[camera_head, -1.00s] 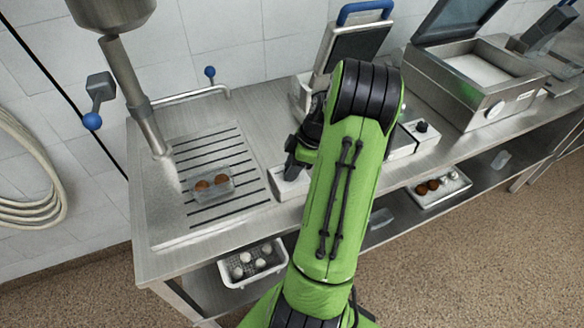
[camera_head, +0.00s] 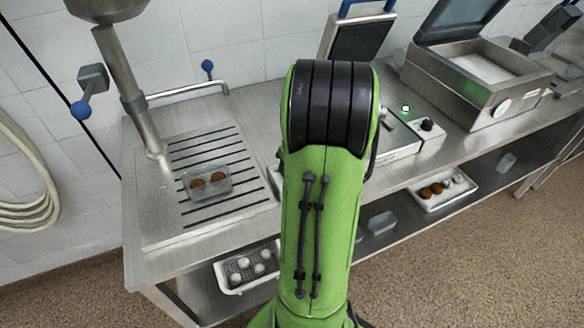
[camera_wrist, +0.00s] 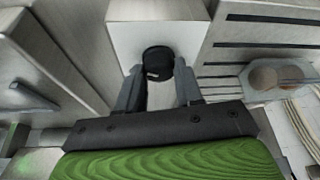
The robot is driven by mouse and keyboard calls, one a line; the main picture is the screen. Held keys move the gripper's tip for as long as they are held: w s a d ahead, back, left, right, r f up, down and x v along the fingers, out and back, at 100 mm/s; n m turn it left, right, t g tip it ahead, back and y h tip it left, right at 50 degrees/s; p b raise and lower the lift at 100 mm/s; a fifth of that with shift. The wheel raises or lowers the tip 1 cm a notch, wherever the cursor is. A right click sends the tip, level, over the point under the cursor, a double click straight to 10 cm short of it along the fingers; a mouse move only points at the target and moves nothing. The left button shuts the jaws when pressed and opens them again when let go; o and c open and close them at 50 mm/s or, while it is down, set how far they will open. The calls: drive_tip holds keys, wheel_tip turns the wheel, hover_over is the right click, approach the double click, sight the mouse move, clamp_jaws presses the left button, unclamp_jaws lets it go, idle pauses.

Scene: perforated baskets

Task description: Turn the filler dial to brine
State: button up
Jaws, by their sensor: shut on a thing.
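The black round dial (camera_wrist: 158,60) sits on a white box (camera_wrist: 125,40) in the wrist view, with a small light mark near its lower edge. I cannot read any label or setting. My gripper (camera_wrist: 158,72) has one finger on each side of the dial and is shut on it. In the head view my green arm hides the gripper and dial. The filler (camera_head: 130,85), a steel hopper with a slanting pipe, stands at the left. A clear container (camera_head: 206,183) with two brown round items rests on the slotted drain (camera_head: 215,143); it also shows in the wrist view (camera_wrist: 256,88).
Right of my arm is another white control box (camera_head: 405,140) with a black knob and lit green lamp. A steel machine with an open lid (camera_head: 490,95) stands farther right. A basket of white round items (camera_head: 237,290) and a white tray (camera_head: 436,203) are below the counter.

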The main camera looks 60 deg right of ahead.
drive_tip(key=shift+a+m+g+h+b, duration=0.1)
drive_tip(key=shift+m+g+h+b, duration=0.25)
drive_tip(key=shift+m, duration=0.75)
drive_tip(key=shift+m+g+h+b, duration=0.2)
drive_tip(key=shift+m+h, duration=0.25)
drive_tip(key=shift+m, duration=0.65)
drive_tip(key=o, duration=1)
drive_tip(key=shift+o, duration=0.2)
drive_tip(key=p+v, duration=0.4)
drive_tip(key=v, duration=1.1)
drive_tip(key=shift+r, duration=0.35)
drive_tip(key=shift+a, duration=0.15)
